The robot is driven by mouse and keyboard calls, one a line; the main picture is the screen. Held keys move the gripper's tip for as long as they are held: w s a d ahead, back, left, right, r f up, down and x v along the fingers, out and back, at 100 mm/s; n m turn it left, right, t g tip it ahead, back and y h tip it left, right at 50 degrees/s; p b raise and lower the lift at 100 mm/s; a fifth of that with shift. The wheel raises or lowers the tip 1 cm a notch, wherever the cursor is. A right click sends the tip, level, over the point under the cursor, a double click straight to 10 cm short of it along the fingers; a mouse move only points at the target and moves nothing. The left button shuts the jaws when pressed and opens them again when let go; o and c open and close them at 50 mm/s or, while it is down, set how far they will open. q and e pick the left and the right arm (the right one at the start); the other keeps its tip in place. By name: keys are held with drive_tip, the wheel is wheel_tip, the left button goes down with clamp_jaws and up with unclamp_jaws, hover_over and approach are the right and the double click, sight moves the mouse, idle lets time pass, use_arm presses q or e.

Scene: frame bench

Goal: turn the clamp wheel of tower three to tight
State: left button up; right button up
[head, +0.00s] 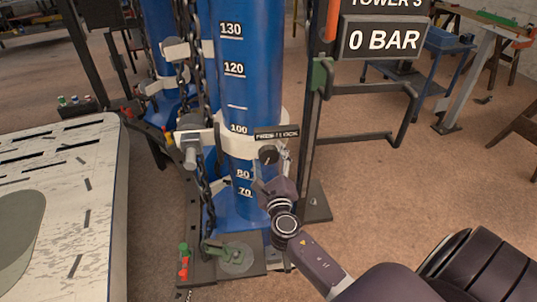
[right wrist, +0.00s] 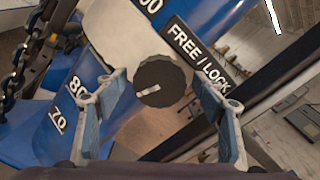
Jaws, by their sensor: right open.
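The clamp wheel (head: 268,155) is a dark ribbed knob on the white collar around the blue tower under the TOWER 3 sign. In the right wrist view, the wheel (right wrist: 160,72) shows a short white mark at its lower left edge. A FREE / LOCK label (right wrist: 198,55) is beside it. My right gripper (head: 266,178) is just below the wheel in the head view. In the right wrist view, its open fingers (right wrist: 158,92) stand to either side of the wheel, with gaps visible. Contact is not visible. My left gripper is not in view.
A sign (head: 382,39) reads 0 BAR. A chain (head: 203,185) hangs left of the tower, and a dark post (head: 312,120) stands on its right. A pale slotted table (head: 95,220) is at left. Open floor (head: 410,190) lies at right.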

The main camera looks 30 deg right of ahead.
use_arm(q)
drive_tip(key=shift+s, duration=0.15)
use_arm(e)
drive_tip(key=shift+w+d, duration=0.15)
drive_tip(key=shift+w, duration=0.3)
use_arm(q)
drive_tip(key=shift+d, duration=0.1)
use_arm(e)
drive_tip(key=shift+c, duration=0.4)
drive_tip(key=c, duration=1.1)
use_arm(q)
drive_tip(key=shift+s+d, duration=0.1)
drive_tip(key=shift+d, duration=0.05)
